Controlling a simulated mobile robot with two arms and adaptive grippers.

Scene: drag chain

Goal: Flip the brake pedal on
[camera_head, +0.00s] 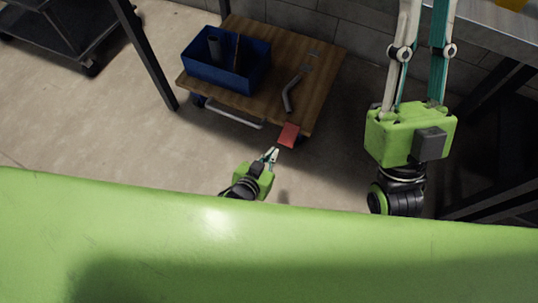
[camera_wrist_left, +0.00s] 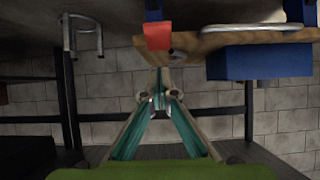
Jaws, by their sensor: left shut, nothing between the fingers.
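The red brake pedal (camera_head: 289,134) sticks out at the front right corner of a wooden cart (camera_head: 230,108). The pedal (camera_wrist_left: 157,36) also shows in the left wrist view, at the top centre by the board's edge. My left gripper (camera_head: 271,154) is shut and empty, its tips close below and left of the pedal in the head view. In the wrist view its fingers (camera_wrist_left: 158,75) meet just below the pedal; contact cannot be told. My right gripper (camera_head: 420,45) is well right of the cart, fingers apart and pointing up, tips cut off by the frame.
A blue bin (camera_head: 198,70) and a bent grey pipe (camera_head: 288,92) lie on the cart. A metal handle (camera_head: 235,115) runs along its front. A dark table frame (camera_head: 500,165) stands at the right, a dark shelf (camera_head: 75,52) upper left. Floor left of the cart is clear.

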